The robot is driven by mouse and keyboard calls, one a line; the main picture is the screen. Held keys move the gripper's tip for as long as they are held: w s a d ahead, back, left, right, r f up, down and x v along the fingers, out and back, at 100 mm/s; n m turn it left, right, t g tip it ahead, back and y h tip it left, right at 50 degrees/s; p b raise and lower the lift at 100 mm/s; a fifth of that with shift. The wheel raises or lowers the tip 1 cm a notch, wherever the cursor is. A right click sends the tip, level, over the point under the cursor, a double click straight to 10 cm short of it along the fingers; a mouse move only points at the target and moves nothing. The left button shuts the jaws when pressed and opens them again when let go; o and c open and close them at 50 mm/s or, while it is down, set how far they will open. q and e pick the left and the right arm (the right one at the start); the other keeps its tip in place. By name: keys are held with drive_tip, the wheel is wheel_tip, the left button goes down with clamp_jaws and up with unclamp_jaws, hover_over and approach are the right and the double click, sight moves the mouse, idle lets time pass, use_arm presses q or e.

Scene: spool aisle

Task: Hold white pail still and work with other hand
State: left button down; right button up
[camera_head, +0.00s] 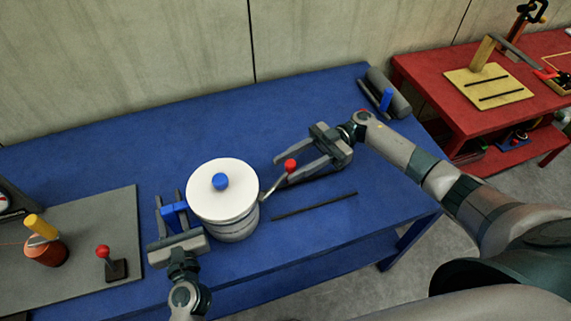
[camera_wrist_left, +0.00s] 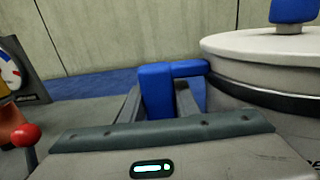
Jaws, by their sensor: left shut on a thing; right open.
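The white pail (camera_head: 223,195) stands on the blue table, with a flat white lid, a blue knob (camera_head: 221,181) on top and a dark band under the lid. A blue handle (camera_wrist_left: 175,88) sticks out from its left side. My left gripper (camera_head: 171,207) is shut on this handle, with a finger on either side. A crank arm with a red ball knob (camera_head: 290,165) rises at the pail's right side. My right gripper (camera_head: 279,173) is open, its fingers pointing left around the red knob; I cannot tell whether they touch it. The pail's right side is cut off in the left wrist view.
On the blue table (camera_head: 120,153), a grey mat (camera_head: 75,225) holds a red-brown pot with a yellow handle (camera_head: 43,235) and a red-knobbed lever (camera_head: 104,255). A dark strip (camera_head: 315,206) lies front right. A grey roll (camera_head: 388,92) sits at the far right corner. The back middle is clear.

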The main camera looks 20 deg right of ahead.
drive_tip(key=shift+s+a, duration=0.1)
drive_tip(key=shift+a, duration=0.1)
clamp_jaws()
